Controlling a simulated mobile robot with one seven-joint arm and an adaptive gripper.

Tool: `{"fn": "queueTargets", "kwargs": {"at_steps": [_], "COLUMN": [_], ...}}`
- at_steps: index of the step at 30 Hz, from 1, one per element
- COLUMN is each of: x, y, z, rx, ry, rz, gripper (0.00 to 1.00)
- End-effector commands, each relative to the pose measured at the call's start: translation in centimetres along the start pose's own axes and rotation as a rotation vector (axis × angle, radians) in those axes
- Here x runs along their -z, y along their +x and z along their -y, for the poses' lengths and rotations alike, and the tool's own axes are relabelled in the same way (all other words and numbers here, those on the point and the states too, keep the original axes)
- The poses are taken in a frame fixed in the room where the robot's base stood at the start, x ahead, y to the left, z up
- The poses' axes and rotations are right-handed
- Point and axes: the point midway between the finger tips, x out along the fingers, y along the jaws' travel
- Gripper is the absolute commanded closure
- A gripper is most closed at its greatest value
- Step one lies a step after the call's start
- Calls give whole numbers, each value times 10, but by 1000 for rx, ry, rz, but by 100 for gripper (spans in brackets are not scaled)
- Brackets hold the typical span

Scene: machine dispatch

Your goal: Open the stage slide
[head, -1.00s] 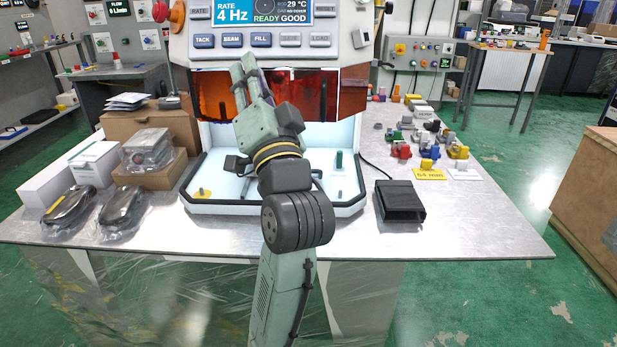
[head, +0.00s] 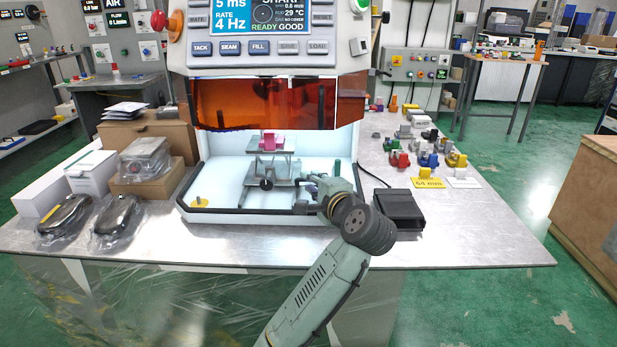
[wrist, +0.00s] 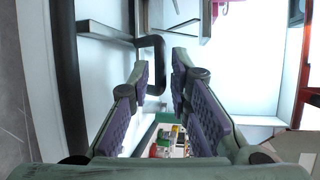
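The stage (head: 283,166) is a grey metal platform inside the white lit chamber of the machine. A pink part (head: 268,141) sits on top of it, and a round black knob (head: 267,184) is at its front. My gripper (head: 308,188) is low at the right of the stage, over the chamber's front tray. In the wrist view my gripper (wrist: 160,66) is open, its purple-padded fingers apart. A black bracket-shaped handle (wrist: 155,42) lies between and just beyond the fingertips. I cannot tell whether they touch it. The slide's rails are not clearly visible.
An orange window (head: 240,104) hangs above the chamber opening. A dark-edged tray rim (head: 245,217) runs along the front. A black box (head: 399,207) and several coloured fixtures (head: 428,158) stand to the right. Wrapped parts (head: 117,217) and boxes (head: 150,131) stand left.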

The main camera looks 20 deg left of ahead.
Motion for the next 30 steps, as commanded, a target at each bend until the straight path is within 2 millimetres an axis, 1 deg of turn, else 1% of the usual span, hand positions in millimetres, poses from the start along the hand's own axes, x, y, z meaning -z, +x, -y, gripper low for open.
{"fn": "queueTargets", "kwargs": {"at_steps": [1, 3, 6, 9, 17, 25, 30], "x": [-1, -1, 0, 0, 0, 0, 0], "y": [8, 16, 24, 28, 28, 28, 28], "z": [1, 1, 0, 0, 0, 0, 0], "rx": [-1, -1, -1, 0, 0, 0, 0], "ry": [1, 1, 0, -1, -2, -2, -2], "rz": [2, 2, 1, -1, -1, -1, -1], "gripper": [82, 82, 82, 82, 83, 100, 100]}}
